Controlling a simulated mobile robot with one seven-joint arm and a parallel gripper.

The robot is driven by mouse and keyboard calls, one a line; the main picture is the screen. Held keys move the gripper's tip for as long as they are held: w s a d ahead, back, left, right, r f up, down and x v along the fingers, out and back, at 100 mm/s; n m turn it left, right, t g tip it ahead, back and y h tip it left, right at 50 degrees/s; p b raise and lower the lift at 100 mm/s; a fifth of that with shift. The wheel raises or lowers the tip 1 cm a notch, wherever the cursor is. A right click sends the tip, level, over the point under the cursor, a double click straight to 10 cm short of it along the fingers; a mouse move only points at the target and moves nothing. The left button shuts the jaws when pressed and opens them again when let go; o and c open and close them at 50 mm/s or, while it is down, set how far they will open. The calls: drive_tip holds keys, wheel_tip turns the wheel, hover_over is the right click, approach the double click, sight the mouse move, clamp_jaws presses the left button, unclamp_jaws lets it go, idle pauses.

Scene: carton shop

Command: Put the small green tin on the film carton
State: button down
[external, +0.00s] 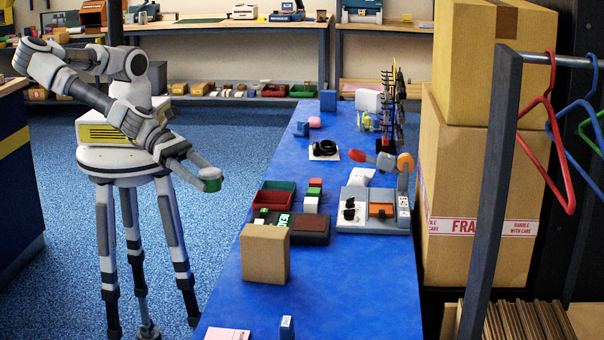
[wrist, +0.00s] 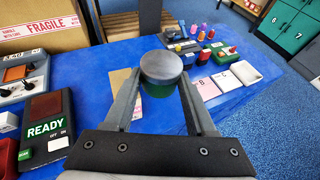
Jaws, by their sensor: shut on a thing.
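The small green tin (external: 211,185) is held in my gripper (external: 207,177), in the air off the left edge of the blue table. In the wrist view the tin (wrist: 160,68) has a grey round top and a green side, pinched between the two fingers of my gripper (wrist: 160,85). No box carries a readable film label, so I cannot tell which is the film carton. A small blue and white box (external: 287,327) stands at the near edge.
The blue table (external: 340,285) has bare room right of the tan carton. Behind it are a dark red-brown device (external: 310,229), a red tray (external: 278,197) and a grey console (external: 360,222). Large cartons (external: 478,190) and a hanger rack (external: 490,190) stand at the right.

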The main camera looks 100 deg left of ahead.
hover_over(258, 228)
wheel_tip(258, 228, down, 7)
drive_tip(key=shift+d+r, duration=0.1)
drive_tip(key=shift+f, duration=1.95)
drive_tip(key=shift+f, duration=0.25)
drive_tip(key=shift+c, duration=1.1)
unclamp_jaws()
drive_tip(key=shift+r, duration=0.1)
drive_tip(key=shift+r, duration=0.15)
drive_tip(key=v, duration=1.2)
